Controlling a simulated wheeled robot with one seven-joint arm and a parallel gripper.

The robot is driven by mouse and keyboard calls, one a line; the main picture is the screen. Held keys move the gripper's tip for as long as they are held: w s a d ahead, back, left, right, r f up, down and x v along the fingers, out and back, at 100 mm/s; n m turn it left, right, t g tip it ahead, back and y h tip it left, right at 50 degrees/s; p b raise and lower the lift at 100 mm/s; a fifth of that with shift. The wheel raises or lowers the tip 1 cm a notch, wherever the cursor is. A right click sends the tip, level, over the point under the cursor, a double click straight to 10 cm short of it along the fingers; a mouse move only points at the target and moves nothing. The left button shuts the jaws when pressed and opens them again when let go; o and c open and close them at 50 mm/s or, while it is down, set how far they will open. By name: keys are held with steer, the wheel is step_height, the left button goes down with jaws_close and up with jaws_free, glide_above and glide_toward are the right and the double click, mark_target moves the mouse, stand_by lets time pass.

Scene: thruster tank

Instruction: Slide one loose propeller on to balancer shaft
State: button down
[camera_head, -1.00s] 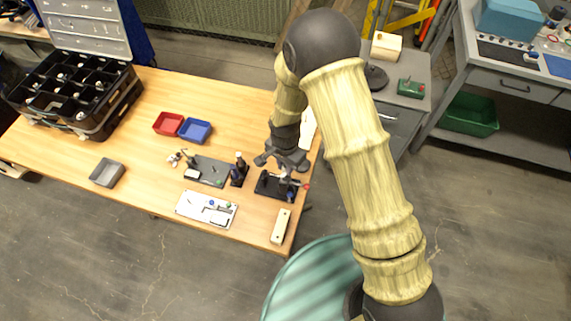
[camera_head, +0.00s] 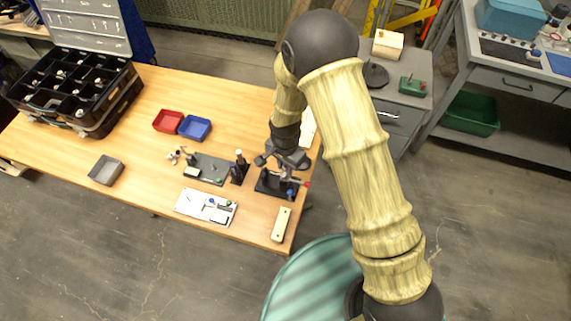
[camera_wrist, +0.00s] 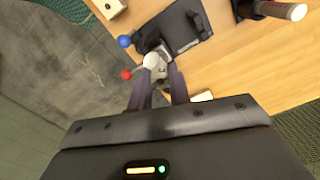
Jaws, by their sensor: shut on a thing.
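The balancer (camera_head: 268,184) is a dark stand at the right end of the wooden table, with a red knob (camera_head: 307,184) and a blue knob (camera_head: 291,193). In the wrist view its dark base (camera_wrist: 190,28) lies just beyond my fingers, with the red (camera_wrist: 126,74) and blue (camera_wrist: 124,41) knobs at left. My gripper (camera_head: 287,176) is over the balancer, shut on a small pale round piece (camera_wrist: 152,61), apparently the propeller, at its fingertips. The shaft is hidden, so I cannot tell whether the propeller is around it. Small pale pieces, perhaps propellers (camera_head: 173,157), lie left of a dark plate.
The dark plate (camera_head: 208,172) and an upright dark post (camera_head: 239,168) stand left of the balancer. A white board (camera_head: 190,204), a cream block (camera_head: 282,224), a grey tray (camera_head: 105,171), red (camera_head: 167,121) and blue (camera_head: 195,128) bins and a black compartment case (camera_head: 125,98) share the table.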

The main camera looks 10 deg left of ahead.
steer(key=shift+f+b, duration=0.9)
steer(key=shift+f, duration=0.4)
stand_by(0.4)
steer(key=c, duration=1.2)
jaws_free()
steer(key=shift+c, duration=0.2)
steer(key=shift+r, duration=0.1)
step_height(320, 180, up, 17)
steer(key=b, duration=0.2)
steer(key=shift+r, duration=0.15)
step_height(320, 180, up, 4)
steer(key=p, duration=0.3)
